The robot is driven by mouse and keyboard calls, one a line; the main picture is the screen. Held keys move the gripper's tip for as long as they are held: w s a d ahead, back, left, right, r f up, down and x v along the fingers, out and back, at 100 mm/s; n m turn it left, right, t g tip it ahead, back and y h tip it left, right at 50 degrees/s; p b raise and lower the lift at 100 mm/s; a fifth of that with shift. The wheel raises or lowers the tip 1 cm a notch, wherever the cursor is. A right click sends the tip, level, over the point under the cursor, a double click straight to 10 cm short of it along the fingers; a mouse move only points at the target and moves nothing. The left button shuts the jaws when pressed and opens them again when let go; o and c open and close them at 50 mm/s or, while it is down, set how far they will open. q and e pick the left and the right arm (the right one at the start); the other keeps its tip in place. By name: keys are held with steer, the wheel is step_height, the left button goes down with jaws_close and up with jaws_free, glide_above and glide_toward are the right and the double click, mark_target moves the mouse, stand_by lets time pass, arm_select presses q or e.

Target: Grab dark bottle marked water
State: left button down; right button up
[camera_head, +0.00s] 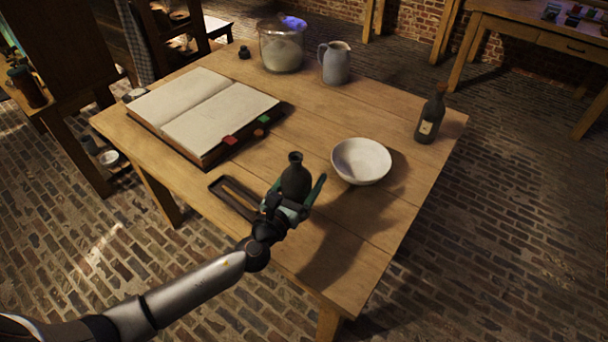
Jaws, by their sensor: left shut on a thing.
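A small dark bottle (296,178) with a narrow neck stands near the front edge of the wooden table. My left gripper (297,198) is shut on it, with a finger on either side of its body. The bottle looks upright; I cannot tell whether its base touches the table. No marking on it can be read from here. A second dark bottle (431,117), corked and with a pale label, stands at the table's right corner, away from the gripper. Its label is too small to read. My right gripper is not in view.
On the wooden table (340,265), a white bowl (361,161) stands right of the held bottle. A dark tray (233,199) lies to its left. An open book (207,112), a glass jar (281,48) and a grey jug (336,64) are farther back. The front right tabletop is clear.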

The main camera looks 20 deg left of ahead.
mark_target(296, 186)
arm_select(q)
steer(key=s+r, duration=0.1)
steer(key=s+r+p, duration=0.1)
steer(key=r, duration=0.1)
steer(key=s+r+p, duration=0.1)
steer(key=shift+s+d+r, duration=0.1)
steer(key=shift+d+r, duration=0.1)
steer(key=shift+d, duration=0.2)
steer(key=s+d+r+p, duration=0.1)
steer(key=s+d+r, duration=0.1)
steer(key=s, duration=0.6)
steer(key=shift+s+r, duration=0.4)
steer(key=shift+r, duration=0.5)
steer(key=shift+d, duration=0.15)
steer(key=shift+w, duration=0.1)
